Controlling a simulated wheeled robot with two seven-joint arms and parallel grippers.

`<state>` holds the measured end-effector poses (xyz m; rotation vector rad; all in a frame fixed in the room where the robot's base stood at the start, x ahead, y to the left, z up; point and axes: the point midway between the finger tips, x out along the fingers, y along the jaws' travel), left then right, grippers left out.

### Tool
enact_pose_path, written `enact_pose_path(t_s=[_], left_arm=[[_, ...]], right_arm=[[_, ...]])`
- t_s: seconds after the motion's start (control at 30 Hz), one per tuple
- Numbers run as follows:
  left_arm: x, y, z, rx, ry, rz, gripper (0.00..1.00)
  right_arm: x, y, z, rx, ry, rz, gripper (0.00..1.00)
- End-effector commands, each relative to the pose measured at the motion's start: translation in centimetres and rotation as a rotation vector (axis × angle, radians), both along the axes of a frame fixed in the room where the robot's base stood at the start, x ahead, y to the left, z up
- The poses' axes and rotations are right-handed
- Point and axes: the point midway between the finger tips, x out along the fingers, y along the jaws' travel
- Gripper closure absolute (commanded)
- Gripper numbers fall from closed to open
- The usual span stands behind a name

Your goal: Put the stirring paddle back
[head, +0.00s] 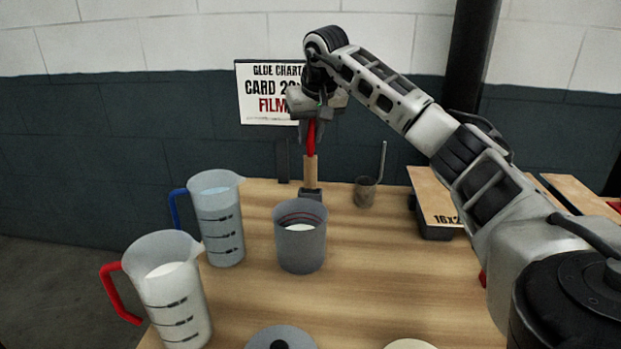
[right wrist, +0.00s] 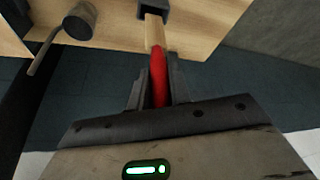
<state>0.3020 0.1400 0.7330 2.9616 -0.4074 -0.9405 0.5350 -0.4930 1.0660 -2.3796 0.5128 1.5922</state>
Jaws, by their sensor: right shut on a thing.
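The stirring paddle has a red handle (head: 311,137) and a pale wooden lower part (head: 310,170). It stands about upright at the back edge of the table. My right gripper (head: 312,118) is shut on the red handle from above; the red handle (right wrist: 159,78) also shows between its fingers (right wrist: 158,92) in the right wrist view. The wooden part meets a small dark holder (head: 311,193), which also shows in the right wrist view (right wrist: 152,7). The paddle's lower end is hidden there, and I cannot tell how deep it sits. My left gripper is not in view.
A grey beaker (head: 301,250) with pale contents stands in front of the holder. A blue-handled jug (head: 218,225) and a red-handled jug (head: 175,300) stand left. A metal cup with a rod (head: 365,193) is right of the holder. A dark box (head: 435,222) lies further right.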

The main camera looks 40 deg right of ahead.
Motion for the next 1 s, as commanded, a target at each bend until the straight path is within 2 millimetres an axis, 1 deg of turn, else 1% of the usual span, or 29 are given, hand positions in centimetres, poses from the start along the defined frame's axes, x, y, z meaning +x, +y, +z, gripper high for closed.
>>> enact_pose_path(t_s=[0.03, 0.23, 0.3, 0.43, 0.87, 0.9, 0.97, 1.0], left_arm=[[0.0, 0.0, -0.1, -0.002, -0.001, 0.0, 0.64], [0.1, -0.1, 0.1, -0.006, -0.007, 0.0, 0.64], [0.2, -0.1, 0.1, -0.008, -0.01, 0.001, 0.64], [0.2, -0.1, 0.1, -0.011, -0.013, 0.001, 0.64], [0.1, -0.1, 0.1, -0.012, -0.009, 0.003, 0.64], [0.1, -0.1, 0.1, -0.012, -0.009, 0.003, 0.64], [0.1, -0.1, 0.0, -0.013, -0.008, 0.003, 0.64], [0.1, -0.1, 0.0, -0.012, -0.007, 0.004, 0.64]], right_arm=[[-0.1, 0.0, -1.0, 0.0, 0.001, 0.0, 1.0], [-0.1, 0.0, -2.9, 0.0, 0.0, 0.0, 1.0], [-0.1, 0.0, -4.0, 0.0, 0.002, 0.0, 1.0], [-0.1, 0.0, -5.6, 0.0, 0.0, -0.001, 1.0], [-0.1, 0.0, -6.2, 0.001, -0.001, -0.001, 1.0], [0.0, 0.0, -6.2, 0.001, -0.001, -0.001, 0.75], [0.0, 0.0, -6.2, 0.001, -0.001, -0.001, 0.59], [0.0, 0.0, -6.2, 0.001, -0.001, -0.001, 0.59]])
